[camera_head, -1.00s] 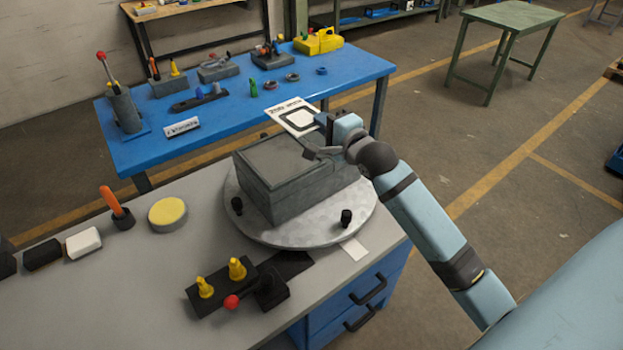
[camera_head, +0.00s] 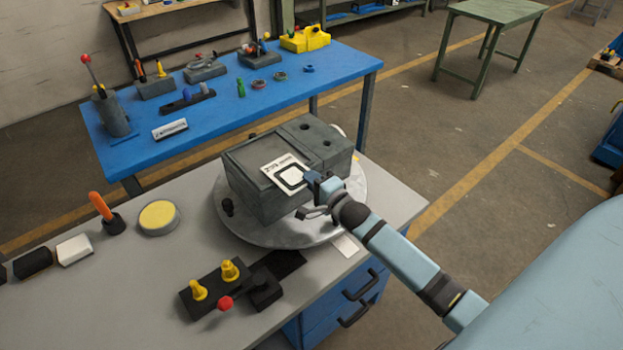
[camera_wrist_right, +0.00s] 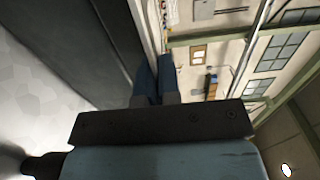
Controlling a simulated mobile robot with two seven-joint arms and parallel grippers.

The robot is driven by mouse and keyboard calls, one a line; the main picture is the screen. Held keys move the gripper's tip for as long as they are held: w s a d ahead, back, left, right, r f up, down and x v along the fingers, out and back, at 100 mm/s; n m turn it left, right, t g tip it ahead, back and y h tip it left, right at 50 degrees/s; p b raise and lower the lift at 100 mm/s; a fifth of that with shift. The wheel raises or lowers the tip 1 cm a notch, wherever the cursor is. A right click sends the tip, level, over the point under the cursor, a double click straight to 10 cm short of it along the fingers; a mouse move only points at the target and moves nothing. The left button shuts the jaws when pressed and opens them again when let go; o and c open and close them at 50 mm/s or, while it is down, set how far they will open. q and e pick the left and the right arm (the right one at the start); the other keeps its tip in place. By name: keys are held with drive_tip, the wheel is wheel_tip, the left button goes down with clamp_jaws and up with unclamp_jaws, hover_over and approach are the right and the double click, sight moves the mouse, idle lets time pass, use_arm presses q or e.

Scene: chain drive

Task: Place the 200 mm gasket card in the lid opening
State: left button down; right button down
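The gasket card (camera_head: 287,173) is white with a black ring-shaped outline and small print along one edge. My right gripper (camera_head: 309,180) is shut on its right edge. In the head view the card overlaps the top of the dark grey housing (camera_head: 262,199); I cannot tell whether it touches. The housing top has a rectangular recessed area (camera_head: 252,153) on its left part, partly covered by the card. In the right wrist view the fingers (camera_wrist_right: 156,82) are close together beside the large dark housing wall (camera_wrist_right: 60,40). My left gripper is not in view.
The housing stands on a round metal turntable (camera_head: 240,228) with black knobs on the grey bench. In front is a black fixture with yellow knobs (camera_head: 229,271) and a red-tipped lever. A yellow round pad (camera_head: 158,216) lies left. A blue table (camera_head: 218,120) stands behind.

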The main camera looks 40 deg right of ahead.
drive_tip(key=shift+f, duration=0.15)
drive_tip(key=c, duration=1.3)
unclamp_jaws()
drive_tip(key=shift+c, duration=0.2)
